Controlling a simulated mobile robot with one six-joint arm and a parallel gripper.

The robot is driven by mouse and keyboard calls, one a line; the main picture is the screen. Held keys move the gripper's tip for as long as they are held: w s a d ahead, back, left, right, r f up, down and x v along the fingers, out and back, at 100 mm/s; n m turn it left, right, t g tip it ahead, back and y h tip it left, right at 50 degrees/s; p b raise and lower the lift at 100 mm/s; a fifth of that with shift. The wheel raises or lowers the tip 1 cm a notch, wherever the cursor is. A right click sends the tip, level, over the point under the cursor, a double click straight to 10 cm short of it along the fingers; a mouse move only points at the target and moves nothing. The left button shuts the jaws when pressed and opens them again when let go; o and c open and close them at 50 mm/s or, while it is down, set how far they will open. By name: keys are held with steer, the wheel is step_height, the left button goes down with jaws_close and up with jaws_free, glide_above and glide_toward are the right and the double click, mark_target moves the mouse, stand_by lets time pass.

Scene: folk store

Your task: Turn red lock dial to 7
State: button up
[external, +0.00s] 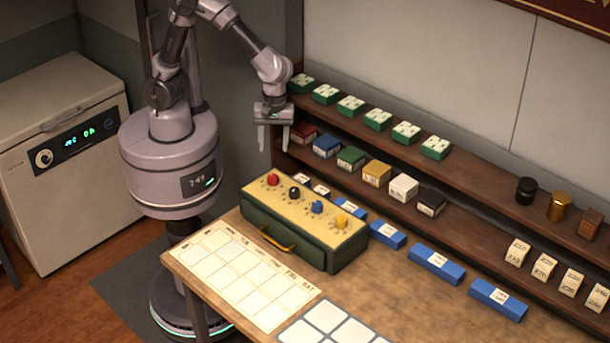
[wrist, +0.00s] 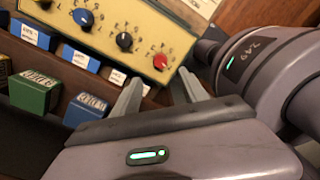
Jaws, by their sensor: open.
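The red lock dial (external: 273,180) sits at the left end of the yellow top of a green box (external: 303,241); black, blue and yellow dials follow to its right. In the wrist view the red dial (wrist: 160,61) is just beyond my fingertips, with small marks around it too fine to read. My gripper (external: 275,138) is open and empty, pointing down above and behind the red dial, apart from it. In the wrist view my gripper's two fingers (wrist: 158,86) are spread with nothing between them.
The box stands on a wooden table beside a calendar sheet (external: 240,278). Shelves (external: 460,212) with small coloured boxes rise behind it, close to my gripper. Blue blocks (external: 436,263) lie along the table's back. A white appliance (external: 66,160) stands at left.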

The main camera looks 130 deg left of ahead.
step_height(320, 180, up, 6)
steer(key=p, duration=0.1)
stand_by(0.4)
steer(key=s+d+f+m+t+y+b, duration=0.1)
steer(key=s+d+m+t+b, duration=0.2)
steer(key=m, duration=1.2)
steer(key=s+d+f+m+t+y+b, duration=0.1)
steer(key=s+d+m+t+b, duration=0.2)
steer(key=m, duration=1.3)
steer(key=s+d+b, duration=0.2)
steer(key=s+b, duration=0.3)
steer(key=s, duration=0.1)
steer(key=shift+d+b, duration=0.35)
steer(key=shift+d, duration=0.05)
